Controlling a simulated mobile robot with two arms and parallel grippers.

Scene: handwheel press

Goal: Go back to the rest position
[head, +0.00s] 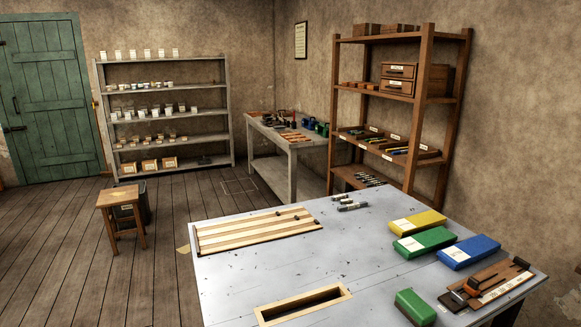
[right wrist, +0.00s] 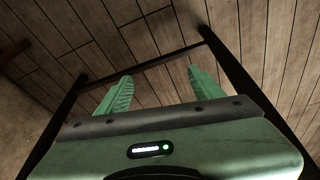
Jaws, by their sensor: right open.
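My right gripper (right wrist: 158,92) shows in the right wrist view. Its two green ribbed fingers stand apart with nothing between them, so it is open and empty. Behind the fingers are floor planks and a dark frame. No gripper or arm of mine shows in the head view, and my left gripper is in neither view.
A grey table (head: 240,275) fills the front right, bearing a slatted board (head: 255,232), a wooden frame (head: 303,303), and yellow (head: 418,222), green (head: 424,242) and blue (head: 468,251) boxes. A stool (head: 121,200) stands left.

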